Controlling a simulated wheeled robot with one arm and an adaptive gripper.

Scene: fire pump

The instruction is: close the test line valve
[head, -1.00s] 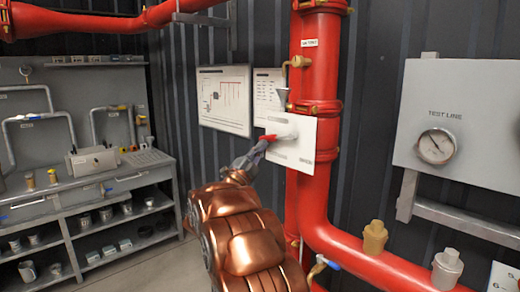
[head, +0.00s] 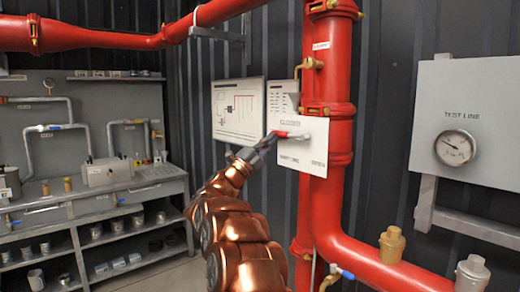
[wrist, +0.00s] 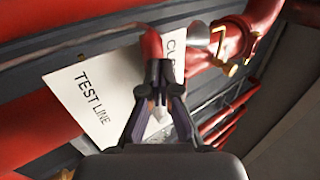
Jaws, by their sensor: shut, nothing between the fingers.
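The test line valve shows as a lever with a red end (head: 281,134) and a pale grey body on a white plate (head: 288,150), mounted before a red vertical pipe. In the head view the lever lies nearly level, its red end pointing left. My gripper (head: 268,142) is at that red end, reaching from the lower left. In the wrist view my gripper (wrist: 159,68) has its fingertips together, with the red lever end (wrist: 152,43) just beyond them. I cannot tell whether they touch. The plate (wrist: 75,105) reads "TEST LINE"; other lettering is partly hidden.
A grey panel with a gauge (head: 455,148) stands to the right. A blue-handled valve (head: 343,271) sits low near my arm. A workbench (head: 60,215) is at left. Wall charts (head: 239,108) hang behind.

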